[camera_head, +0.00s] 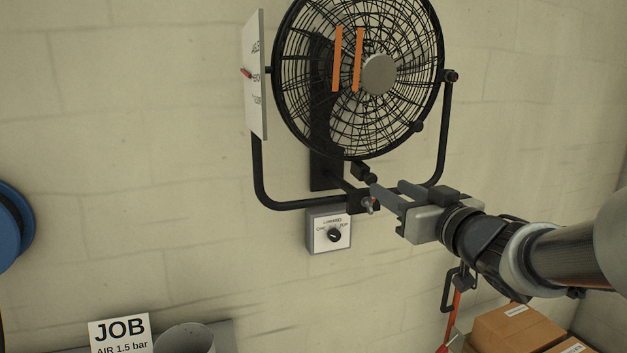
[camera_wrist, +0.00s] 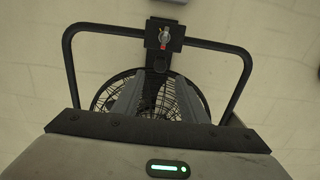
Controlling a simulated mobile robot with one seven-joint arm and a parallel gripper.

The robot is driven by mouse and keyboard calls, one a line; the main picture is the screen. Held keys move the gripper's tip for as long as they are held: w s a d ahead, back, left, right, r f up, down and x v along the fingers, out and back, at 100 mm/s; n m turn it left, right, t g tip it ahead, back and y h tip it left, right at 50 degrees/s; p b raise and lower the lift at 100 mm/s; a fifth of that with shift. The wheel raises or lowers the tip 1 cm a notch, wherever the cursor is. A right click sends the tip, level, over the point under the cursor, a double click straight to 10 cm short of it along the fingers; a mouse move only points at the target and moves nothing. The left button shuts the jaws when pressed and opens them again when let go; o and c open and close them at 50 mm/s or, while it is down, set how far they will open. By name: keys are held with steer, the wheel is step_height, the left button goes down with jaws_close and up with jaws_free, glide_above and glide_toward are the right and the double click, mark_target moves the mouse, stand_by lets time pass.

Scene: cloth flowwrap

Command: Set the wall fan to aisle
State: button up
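The wall fan (camera_head: 360,75) is a black wire cage with a grey hub and two orange ribbons, held in a black U-shaped yoke (camera_head: 258,170). A white label plate (camera_head: 256,80) stands at its left, seen at a slant; its top word looks like "AISLE". A red pointer (camera_head: 246,72) is by the middle word. A small metal and red fitting (camera_head: 368,205) sits on the yoke's bottom bracket; it also shows in the wrist view (camera_wrist: 163,38). My gripper (camera_head: 388,187) is open and empty beside the bracket, below the cage. Contact cannot be told.
A grey switch box (camera_head: 329,232) with a black knob is on the wall below the yoke. A JOB sign (camera_head: 120,332) and a grey cylinder (camera_head: 186,339) are at lower left, a blue reel (camera_head: 12,225) at far left. Cardboard boxes (camera_head: 515,328) are at lower right.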

mark_target(373, 179)
steer(key=x, duration=0.9)
jaws_close()
